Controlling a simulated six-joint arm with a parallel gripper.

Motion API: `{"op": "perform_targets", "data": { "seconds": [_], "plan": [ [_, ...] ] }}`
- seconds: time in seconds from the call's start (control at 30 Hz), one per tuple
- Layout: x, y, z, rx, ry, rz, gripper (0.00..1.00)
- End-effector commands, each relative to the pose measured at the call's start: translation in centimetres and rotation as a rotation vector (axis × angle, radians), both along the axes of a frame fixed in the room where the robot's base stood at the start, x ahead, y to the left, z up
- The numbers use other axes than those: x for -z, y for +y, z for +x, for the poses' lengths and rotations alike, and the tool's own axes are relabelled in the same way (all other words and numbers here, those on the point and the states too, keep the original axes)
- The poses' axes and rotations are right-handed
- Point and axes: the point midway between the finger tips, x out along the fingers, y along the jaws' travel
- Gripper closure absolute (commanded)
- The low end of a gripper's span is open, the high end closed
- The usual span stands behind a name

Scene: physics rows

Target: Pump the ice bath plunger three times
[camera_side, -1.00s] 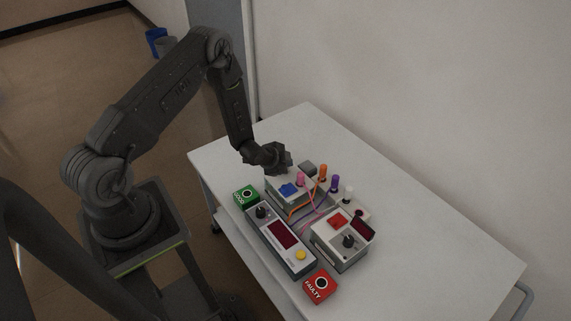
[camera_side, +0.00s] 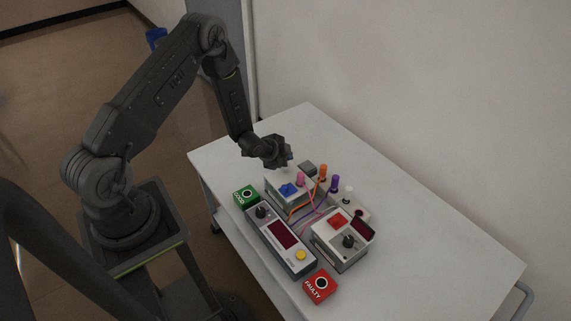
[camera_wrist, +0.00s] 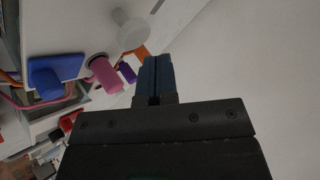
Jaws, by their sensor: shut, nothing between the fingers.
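In the side view this knob is hard to make out beneath my gripper (camera_side: 287,156). My gripper is shut and empty, above the box. In the wrist view its blue-grey fingertips (camera_wrist: 154,75) are beside the knob and look apart from it.
Pink (camera_side: 300,179), orange (camera_side: 322,171) and purple (camera_side: 334,184) handles with cables stand close by. Two meters (camera_side: 283,234) (camera_side: 341,240), a green GOOD box (camera_side: 246,196) and a red FAULTY box (camera_side: 320,286) sit nearer. The table's right is clear.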

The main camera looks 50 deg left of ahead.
Motion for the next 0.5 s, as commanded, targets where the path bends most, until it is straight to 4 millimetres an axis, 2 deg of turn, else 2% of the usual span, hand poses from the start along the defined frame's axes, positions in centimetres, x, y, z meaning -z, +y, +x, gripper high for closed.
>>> {"op": "perform_targets", "data": {
  "seconds": [0.13, 0.5],
  "plan": [
    [-0.6, 0.0, 0.1, 0.000, -0.002, 0.001, 1.00],
    [-4.2, 0.0, 0.1, 0.000, -0.003, 0.002, 1.00]
  ]
}}
